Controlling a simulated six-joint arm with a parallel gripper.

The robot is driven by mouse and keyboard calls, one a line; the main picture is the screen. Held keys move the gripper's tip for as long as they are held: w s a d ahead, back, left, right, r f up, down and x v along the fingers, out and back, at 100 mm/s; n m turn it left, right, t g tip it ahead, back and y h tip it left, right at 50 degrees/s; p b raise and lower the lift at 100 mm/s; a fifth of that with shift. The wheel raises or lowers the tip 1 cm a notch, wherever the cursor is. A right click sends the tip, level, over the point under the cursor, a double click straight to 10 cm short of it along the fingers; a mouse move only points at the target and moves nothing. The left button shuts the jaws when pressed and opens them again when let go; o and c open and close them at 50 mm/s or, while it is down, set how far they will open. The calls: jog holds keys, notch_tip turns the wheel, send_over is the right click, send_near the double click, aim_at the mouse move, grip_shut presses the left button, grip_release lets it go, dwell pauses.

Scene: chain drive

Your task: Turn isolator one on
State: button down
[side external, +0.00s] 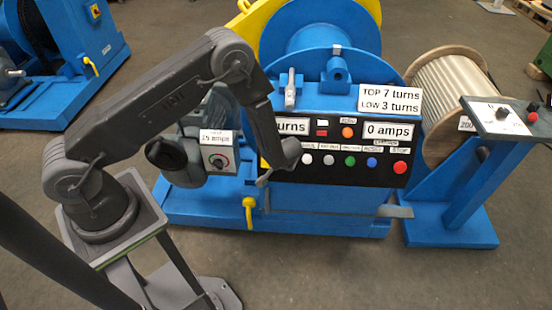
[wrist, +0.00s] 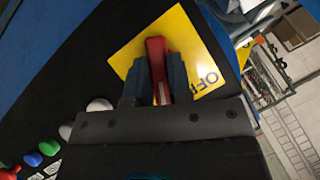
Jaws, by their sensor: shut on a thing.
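In the wrist view, a red isolator handle (wrist: 156,60) stands on a square yellow plate (wrist: 190,35) with "OFF" lettering partly visible. My gripper (wrist: 154,88) is shut on the red handle, with one dark finger on each side. Which isolator it is cannot be read. In the side view, my gripper (side external: 264,183) is at the left end of the black control panel (side external: 325,173). My wrist hides the handle and most of the plate there.
Several push buttons, including a green one (side external: 350,161) and a red one (side external: 400,167), line the panel to the right of my gripper. A grey box with a knob (side external: 218,160) stands to the left. A yellow lever (side external: 249,212) hangs below. Open floor lies in front.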

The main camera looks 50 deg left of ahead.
jog(key=shift+w+d+m+g+y, duration=0.1)
jog(key=shift+m+g+y, duration=0.2)
jog(key=shift+m+y, duration=0.75)
jog(key=shift+m, duration=0.35)
jog(key=c, duration=1)
grip_release()
jog(key=shift+c, duration=0.2)
jog(key=v, duration=1.3)
jog(key=shift+d+r, duration=0.15)
jog(key=shift+r, duration=0.15)
